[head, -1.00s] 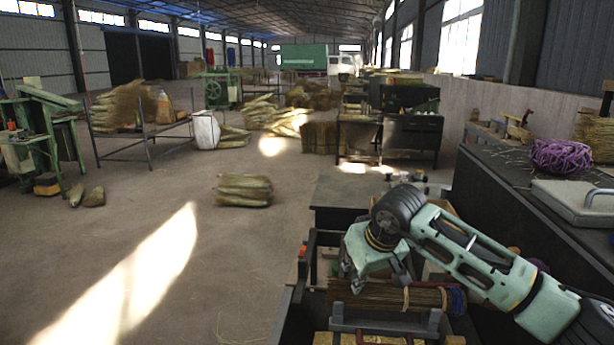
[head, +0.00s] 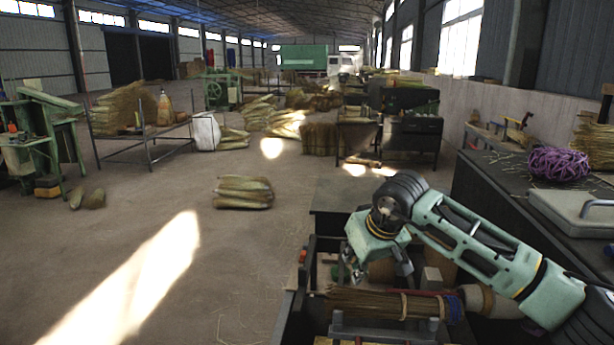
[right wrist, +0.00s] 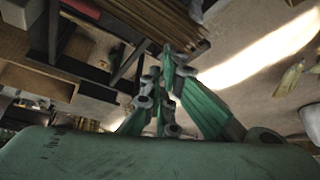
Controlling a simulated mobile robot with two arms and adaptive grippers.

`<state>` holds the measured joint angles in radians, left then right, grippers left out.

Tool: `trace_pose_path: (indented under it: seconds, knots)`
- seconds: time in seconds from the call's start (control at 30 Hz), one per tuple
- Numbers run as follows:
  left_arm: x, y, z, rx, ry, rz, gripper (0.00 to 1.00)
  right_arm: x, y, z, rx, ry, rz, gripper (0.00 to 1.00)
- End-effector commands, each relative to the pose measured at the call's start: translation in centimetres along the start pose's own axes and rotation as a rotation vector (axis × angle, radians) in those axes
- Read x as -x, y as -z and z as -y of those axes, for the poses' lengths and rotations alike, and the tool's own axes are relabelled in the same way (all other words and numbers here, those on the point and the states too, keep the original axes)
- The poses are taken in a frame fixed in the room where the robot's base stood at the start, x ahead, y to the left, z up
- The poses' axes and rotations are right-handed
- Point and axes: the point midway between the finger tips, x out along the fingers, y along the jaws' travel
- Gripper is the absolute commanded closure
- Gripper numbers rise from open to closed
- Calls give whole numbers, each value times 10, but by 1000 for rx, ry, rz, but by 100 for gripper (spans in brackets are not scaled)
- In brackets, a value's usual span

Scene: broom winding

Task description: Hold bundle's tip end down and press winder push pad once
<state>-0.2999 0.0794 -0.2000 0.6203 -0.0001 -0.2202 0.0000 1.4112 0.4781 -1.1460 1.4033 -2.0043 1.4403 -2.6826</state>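The bundle (head: 375,303) of tan straw lies on its side, with bands around it and a blue-wrapped part and pale end at its right. Its loose straw points left. It also shows at the top of the right wrist view (right wrist: 165,18). My right gripper (head: 352,272) points down behind the bundle's left part, apart from it as far as I can see. In the right wrist view its green fingers (right wrist: 168,62) come close together with nothing visible between them. I cannot make out the winder's push pad. My left gripper is out of view.
A grey metal bracket (head: 385,328) stands in front of the bundle. A dark bench (head: 490,185) at right carries purple twine (head: 558,162) and a pale flat box (head: 572,208). A straw pile (head: 243,192) lies on the floor, with open floor around it.

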Motion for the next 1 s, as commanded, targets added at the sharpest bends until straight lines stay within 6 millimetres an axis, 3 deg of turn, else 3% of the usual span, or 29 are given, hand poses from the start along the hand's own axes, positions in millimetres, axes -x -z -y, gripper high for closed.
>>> trace_pose_path:
  seconds: [0.63, 1.0]
  knots:
    - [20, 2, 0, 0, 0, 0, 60, 30, 16, 0, -1, -1, 0, 100]
    - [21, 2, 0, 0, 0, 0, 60, 33, 18, 0, 0, 0, 1, 100]
